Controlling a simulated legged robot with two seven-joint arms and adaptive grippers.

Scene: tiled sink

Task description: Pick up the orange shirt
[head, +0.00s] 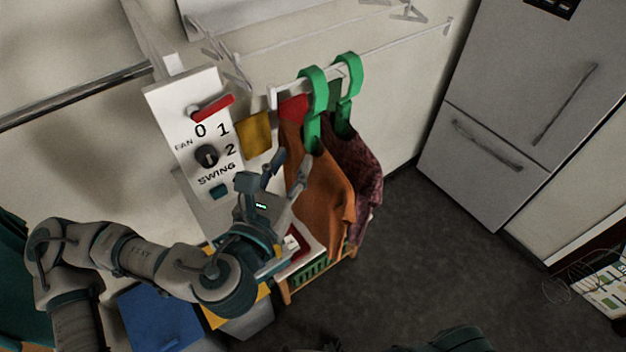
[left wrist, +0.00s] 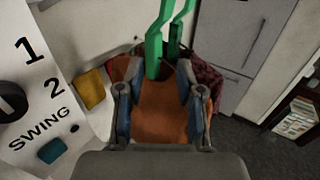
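The orange shirt (head: 318,185) hangs from a green hanger (head: 312,110) on a white rail in the head view. In the left wrist view the orange shirt (left wrist: 162,108) fills the space between and beyond my fingers. My left gripper (head: 289,165) is open, its two fingers apart, just in front of the shirt's upper left part. In the left wrist view my left gripper (left wrist: 158,95) has a finger on each side of the shirt; I cannot tell whether they touch it. My right gripper is not in view.
A dark red patterned garment (head: 358,160) hangs behind the shirt on a second green hanger (head: 348,80). A white control panel (head: 195,135) with a knob stands left of my gripper. A basket (head: 310,272) is below. A grey fridge (head: 520,110) stands right, with open floor before it.

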